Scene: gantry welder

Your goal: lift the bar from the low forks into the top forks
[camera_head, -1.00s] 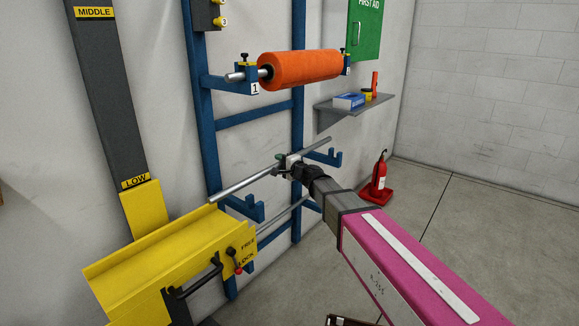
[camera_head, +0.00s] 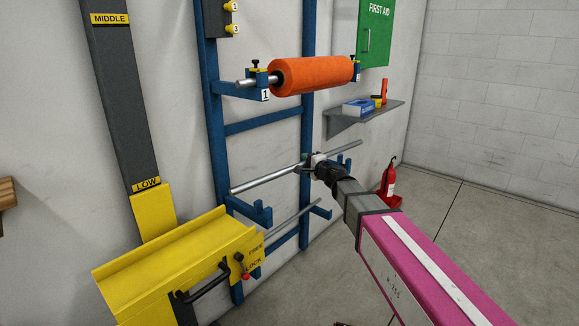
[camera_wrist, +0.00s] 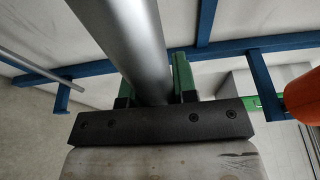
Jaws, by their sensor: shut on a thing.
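A long silver bar (camera_head: 262,179) is held by my gripper (camera_head: 309,165) near its middle. In the wrist view the bar (camera_wrist: 122,45) runs between the two green fingers (camera_wrist: 155,85), shut on it. In the head view the bar appears above a pair of open blue forks, the left fork (camera_head: 259,213) and the right fork (camera_head: 345,163). Its tilt and exact gap to them are unclear. A lower blue fork (camera_head: 321,210) sits under a second thin silver rod (camera_head: 291,220). The rod's left end is hidden behind the yellow trough.
An orange roll (camera_head: 312,76) on its own shaft rests in blue brackets above the bar. A yellow trough (camera_head: 165,255) with a lever stands at the lower left. A grey shelf (camera_head: 365,122) and a red extinguisher (camera_head: 389,178) are beyond, right. Open floor lies right.

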